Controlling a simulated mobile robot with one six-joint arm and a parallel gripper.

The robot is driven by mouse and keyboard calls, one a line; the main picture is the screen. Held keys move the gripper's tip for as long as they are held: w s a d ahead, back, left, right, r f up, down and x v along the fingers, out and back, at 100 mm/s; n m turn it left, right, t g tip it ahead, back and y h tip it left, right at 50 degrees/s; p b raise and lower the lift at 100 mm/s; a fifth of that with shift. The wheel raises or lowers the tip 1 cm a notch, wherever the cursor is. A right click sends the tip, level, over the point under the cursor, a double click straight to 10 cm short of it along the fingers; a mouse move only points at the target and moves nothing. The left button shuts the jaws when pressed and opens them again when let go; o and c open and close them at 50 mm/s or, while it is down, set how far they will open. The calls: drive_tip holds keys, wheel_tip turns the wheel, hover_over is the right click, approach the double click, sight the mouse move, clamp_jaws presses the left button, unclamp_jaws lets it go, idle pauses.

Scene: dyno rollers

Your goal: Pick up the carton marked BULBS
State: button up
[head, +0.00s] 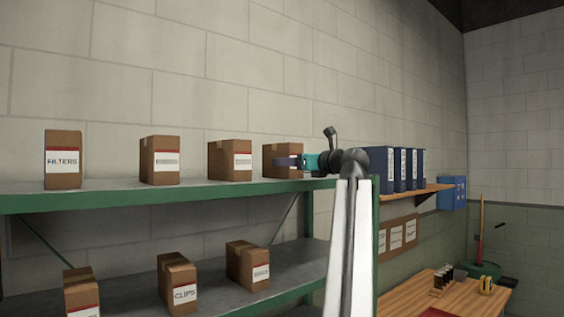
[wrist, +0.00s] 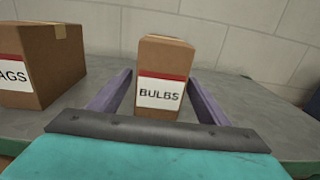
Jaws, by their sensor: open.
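The carton marked BULBS (wrist: 163,62) stands upright on the grey shelf, brown with a white label under a red band. In the wrist view it sits between the two purple fingers of my open gripper (wrist: 159,78), with one finger on each side. A small gap shows at each side near the label. In the head view my gripper (head: 282,161) reaches in from the right and partly covers the front of the rightmost carton (head: 284,148) on the upper shelf, hiding its label.
A carton with a label ending in AGS (wrist: 38,60) stands to the left in the wrist view. The upper shelf (head: 110,194) holds several more cartons, including FILTERS (head: 63,150). Blue binders (head: 402,168) stand on a wooden shelf to the right.

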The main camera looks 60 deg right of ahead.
drive_tip(key=shift+p+x, duration=0.7)
drive_tip(key=shift+x, duration=0.2)
drive_tip(key=p+x, duration=0.1)
drive_tip(key=x, duration=0.1)
drive_tip(key=shift+w, duration=0.25)
drive_tip(key=shift+w+d+f+p, duration=0.1)
drive_tip(key=shift+w+d+p, duration=0.1)
drive_tip(key=shift+w+p, duration=0.15)
drive_tip(key=c, duration=1.3)
